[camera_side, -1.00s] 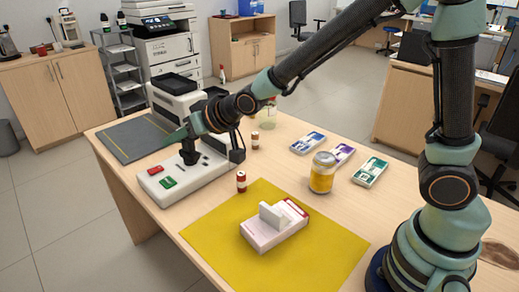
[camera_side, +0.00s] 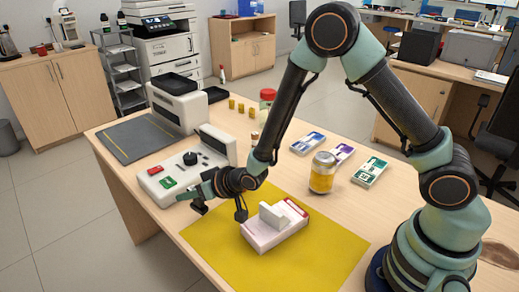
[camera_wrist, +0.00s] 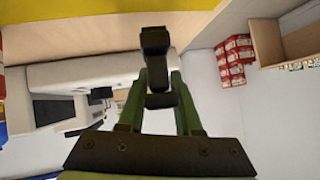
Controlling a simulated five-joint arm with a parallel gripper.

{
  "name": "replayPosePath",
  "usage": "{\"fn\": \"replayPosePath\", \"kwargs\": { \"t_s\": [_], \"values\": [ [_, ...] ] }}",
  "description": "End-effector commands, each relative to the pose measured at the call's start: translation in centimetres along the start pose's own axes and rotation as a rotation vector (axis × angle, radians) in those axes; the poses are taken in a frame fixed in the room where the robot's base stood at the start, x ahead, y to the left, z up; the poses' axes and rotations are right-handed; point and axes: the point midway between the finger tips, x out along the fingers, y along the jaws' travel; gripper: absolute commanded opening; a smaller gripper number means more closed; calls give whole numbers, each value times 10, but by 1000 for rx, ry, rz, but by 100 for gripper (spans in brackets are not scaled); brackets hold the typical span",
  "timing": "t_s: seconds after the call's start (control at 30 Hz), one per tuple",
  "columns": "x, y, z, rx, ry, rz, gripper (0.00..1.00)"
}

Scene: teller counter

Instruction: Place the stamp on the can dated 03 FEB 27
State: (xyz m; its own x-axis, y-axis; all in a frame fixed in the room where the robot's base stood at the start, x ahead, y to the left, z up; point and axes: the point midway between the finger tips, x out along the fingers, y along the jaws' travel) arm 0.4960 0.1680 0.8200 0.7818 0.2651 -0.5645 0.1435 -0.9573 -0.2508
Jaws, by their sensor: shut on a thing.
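My gripper (camera_side: 192,197) is past the near edge of the machine, left of the yellow mat, and points left. The wrist view shows its green fingers (camera_wrist: 160,85) shut on a black stamp (camera_wrist: 156,42), which has a narrow neck and a wider end. In the side view a dark shape (camera_side: 200,208) under the fingers appears to be the stamp. A small brown-and-white can (camera_side: 254,135) is partly visible behind the arm. No date is legible.
A pink-and-white box with a white block on it (camera_side: 272,230) lies on the yellow mat (camera_side: 300,265). The white machine (camera_side: 180,178) has a black knob and coloured buttons. Several flat packs (camera_side: 308,142), yellow blocks (camera_side: 240,107) and a red-lidded jar (camera_side: 267,96) stand farther back.

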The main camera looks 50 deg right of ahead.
Motion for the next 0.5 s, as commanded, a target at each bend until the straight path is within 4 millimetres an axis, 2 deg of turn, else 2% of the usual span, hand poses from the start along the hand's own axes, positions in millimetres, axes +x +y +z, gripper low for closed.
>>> {"fn": "replayPosePath", "kwargs": {
  "t_s": [0.2, 0.5],
  "values": [
    [13, 6, 18, 0, -1, 0, 0],
    [14, 6, 18, 0, 1, 0, 0]
  ]
}}
